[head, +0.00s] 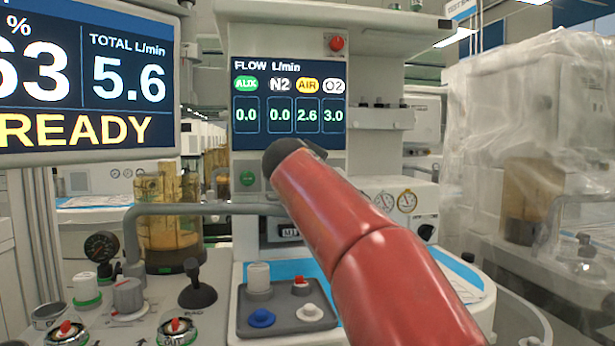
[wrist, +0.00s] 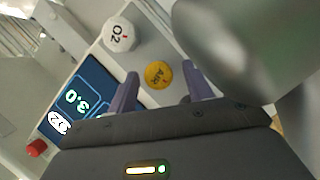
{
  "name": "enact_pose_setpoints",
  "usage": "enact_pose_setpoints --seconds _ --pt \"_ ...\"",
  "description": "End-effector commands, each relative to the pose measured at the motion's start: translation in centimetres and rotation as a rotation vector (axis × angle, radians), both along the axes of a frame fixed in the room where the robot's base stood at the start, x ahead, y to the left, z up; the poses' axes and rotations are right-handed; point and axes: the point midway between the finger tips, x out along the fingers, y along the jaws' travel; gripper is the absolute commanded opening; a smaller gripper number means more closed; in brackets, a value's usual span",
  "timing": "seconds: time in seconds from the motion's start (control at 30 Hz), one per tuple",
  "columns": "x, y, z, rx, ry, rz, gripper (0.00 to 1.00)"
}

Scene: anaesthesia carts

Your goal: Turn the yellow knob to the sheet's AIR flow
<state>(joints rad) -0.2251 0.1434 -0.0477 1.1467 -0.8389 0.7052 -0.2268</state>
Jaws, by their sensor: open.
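The yellow AIR knob (wrist: 158,74) shows in the wrist view, on a pale panel. My gripper (wrist: 161,80) is open, with one purple-grey finger on each side of the knob in the picture. I cannot tell whether the fingers reach around it or stop short; no contact shows. In the head view my red arm hides the knobs and the gripper. The flow display (head: 289,100) reads AUX 0.0, N2 0.0, AIR 2.6 and O2 3.0. A paper sheet (head: 462,283) lies partly behind my arm at the right; its text is not readable.
The white O2 knob (wrist: 118,34) sits close beside the AIR knob. A large monitor (head: 88,80) reads total 5.6 L/min and READY. A red button (head: 337,43) is above the flow display. A grey tray (head: 285,318) with coloured caps stands below.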

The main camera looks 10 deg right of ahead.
Motion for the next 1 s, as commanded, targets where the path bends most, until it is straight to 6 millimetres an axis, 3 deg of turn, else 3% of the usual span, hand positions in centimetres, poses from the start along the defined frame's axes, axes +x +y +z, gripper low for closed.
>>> enact_pose_setpoints --seconds 0.17,0.6,1.0 --pt "-0.6 0.2 0.1 0.0 -0.002 0.001 0.51" --pt "-6.6 2.4 1.4 0.0 -0.001 0.002 0.51" --pt "-7.2 2.6 1.6 0.0 0.0 0.0 0.51"
